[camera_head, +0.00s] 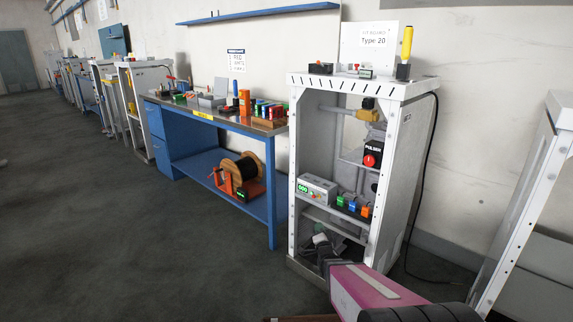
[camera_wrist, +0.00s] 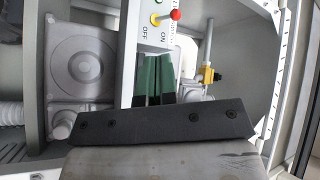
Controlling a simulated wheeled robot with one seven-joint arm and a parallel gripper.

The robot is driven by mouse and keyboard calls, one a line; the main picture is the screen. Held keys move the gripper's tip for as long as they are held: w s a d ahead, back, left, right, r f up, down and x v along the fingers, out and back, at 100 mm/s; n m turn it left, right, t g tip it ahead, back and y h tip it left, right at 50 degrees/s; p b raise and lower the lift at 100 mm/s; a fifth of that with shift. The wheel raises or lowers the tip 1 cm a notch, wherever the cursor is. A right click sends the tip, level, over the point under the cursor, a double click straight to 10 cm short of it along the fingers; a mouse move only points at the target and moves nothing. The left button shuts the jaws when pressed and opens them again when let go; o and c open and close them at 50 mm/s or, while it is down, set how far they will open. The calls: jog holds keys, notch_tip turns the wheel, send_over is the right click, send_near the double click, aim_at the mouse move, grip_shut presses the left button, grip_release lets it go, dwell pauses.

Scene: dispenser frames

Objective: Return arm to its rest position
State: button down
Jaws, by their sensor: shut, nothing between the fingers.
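My arm enters the head view from the bottom, with a pink link (camera_head: 368,289). Its end reaches the lower opening of the white dispenser frame (camera_head: 407,182), but my gripper is hard to make out there. In the wrist view my gripper (camera_wrist: 153,58) shows as two dark green fingers close together beyond a black bar with screws. It is shut and empty. Past the fingers is a panel with a red-knobbed switch (camera_wrist: 175,15) marked ON and OFF. Grey housings (camera_wrist: 82,65) lie to the left. I cannot tell whether the fingertips touch the panel.
A blue workbench (camera_head: 224,137) with a cable reel (camera_head: 241,167) beneath stands left of the frame. Another white frame (camera_head: 525,200) stands at the right edge. A black cable (camera_head: 425,145) hangs beside the dispenser frame. The dark floor (camera_head: 130,245) at the left is clear.

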jog(key=s+r+n+g+h, duration=0.1)
jog(key=s+n+g, duration=0.9)
jog(key=s+g, duration=1)
jog(key=shift+r+n+g, duration=0.3)
jog(key=shift+r+g, duration=0.1)
jog(key=shift+r, duration=0.45)
jog(key=shift+s, duration=0.1)
